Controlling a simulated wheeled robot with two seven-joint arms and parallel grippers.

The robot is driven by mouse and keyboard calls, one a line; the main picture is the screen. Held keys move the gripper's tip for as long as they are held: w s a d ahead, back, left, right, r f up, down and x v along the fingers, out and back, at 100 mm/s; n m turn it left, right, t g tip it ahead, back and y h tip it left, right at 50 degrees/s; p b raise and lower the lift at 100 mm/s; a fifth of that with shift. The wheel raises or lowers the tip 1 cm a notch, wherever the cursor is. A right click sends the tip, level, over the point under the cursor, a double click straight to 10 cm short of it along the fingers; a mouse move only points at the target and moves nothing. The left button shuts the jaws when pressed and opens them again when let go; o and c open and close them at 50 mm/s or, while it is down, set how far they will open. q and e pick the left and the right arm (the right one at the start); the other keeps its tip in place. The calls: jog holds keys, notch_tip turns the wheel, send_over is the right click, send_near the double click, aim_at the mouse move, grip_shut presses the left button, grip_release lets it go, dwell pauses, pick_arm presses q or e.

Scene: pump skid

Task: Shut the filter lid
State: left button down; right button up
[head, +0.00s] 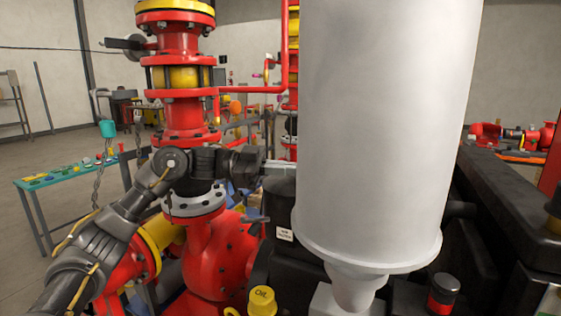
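My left arm comes in from the left. Its black wrist and gripper (280,167) reach toward the large pale grey cylinder, with grey fingers just left of it. The fingertips are partly hidden, so I cannot tell whether they are open or shut. Just below the gripper is a black housing (281,205) with a small white label, partly hidden by the cylinder. I cannot make out for sure which part is the filter lid, or how far open it stands. My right gripper is not in view.
The pale grey cylinder (385,125) blocks much of the view. Red flanged pipework (180,110) stands behind my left arm. A yellow oil cap (262,300) is at the bottom. A teal-topped table (70,172) stands at the left, with open floor around it.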

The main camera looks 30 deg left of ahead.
pick_arm(q)
jog(key=shift+d+f, duration=0.35)
jog(key=shift+f, duration=0.2)
jog(key=shift+d+f, duration=0.3)
jog(key=shift+f, duration=0.25)
jog(key=s+a+r+p, duration=0.2)
jog(key=a+r+p, duration=0.3)
jog(key=r, duration=0.3)
jog(key=s+a+r+p, duration=0.3)
jog(key=a+r+p, duration=0.3)
jog(key=r, duration=0.1)
jog(key=shift+s+r, duration=0.15)
jog(key=shift+r, duration=0.2)
jog(key=shift+a, duration=0.1)
